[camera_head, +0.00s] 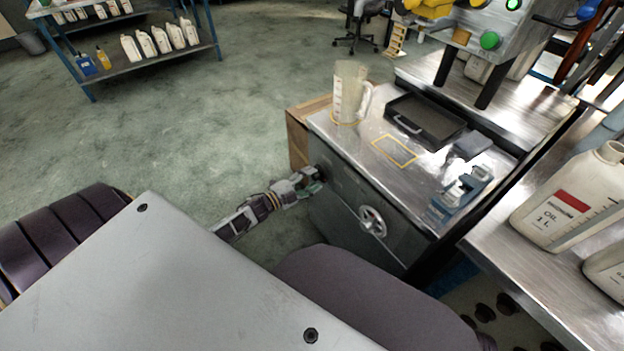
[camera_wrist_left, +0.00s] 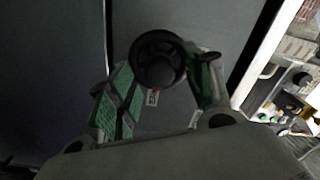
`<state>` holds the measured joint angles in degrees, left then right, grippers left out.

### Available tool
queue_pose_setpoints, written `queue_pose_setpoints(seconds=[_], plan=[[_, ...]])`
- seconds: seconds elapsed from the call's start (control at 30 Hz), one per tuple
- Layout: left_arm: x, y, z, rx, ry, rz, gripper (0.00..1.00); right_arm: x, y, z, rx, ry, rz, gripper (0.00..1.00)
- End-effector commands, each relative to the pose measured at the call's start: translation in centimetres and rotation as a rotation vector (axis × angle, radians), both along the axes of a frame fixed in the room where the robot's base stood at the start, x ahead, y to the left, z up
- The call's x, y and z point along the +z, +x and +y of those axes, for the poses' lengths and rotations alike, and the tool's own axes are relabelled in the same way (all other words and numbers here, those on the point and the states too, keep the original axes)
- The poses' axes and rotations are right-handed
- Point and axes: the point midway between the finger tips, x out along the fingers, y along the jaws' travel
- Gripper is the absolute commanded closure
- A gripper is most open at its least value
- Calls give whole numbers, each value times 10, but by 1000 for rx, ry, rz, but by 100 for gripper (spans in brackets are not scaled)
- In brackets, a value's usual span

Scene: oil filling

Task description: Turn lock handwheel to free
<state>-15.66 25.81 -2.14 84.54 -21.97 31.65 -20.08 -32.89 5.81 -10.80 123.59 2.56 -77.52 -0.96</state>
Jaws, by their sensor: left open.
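A small black handwheel (camera_wrist_left: 158,58) with a handle knob on its right side is on the grey metal panel in the left wrist view. My left gripper (camera_wrist_left: 162,84) is open, with one green-padded finger on each side of the wheel's lower part. I cannot tell whether the fingers touch it. In the head view my left gripper (camera_head: 312,182) is at the left end of the cabinet's front, largely covering the black wheel. A larger silver handwheel (camera_head: 372,222) is on the same front, to the right of the gripper. My right gripper is not in view.
The cabinet's metal top (camera_head: 350,144) holds a measuring jug (camera_head: 349,92), a black tray (camera_head: 426,121) and a blue fixture (camera_head: 460,195). A cardboard box (camera_head: 298,135) stands by the cabinet's left side. Oil bottles (camera_head: 566,197) stand on the right bench.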

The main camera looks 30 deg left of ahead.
Motion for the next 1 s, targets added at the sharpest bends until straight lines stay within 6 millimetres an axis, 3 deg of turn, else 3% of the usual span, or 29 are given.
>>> queue_pose_setpoints(seconds=[1.0], plan=[[-2,-90,36,-1,1,2,49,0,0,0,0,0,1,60]])
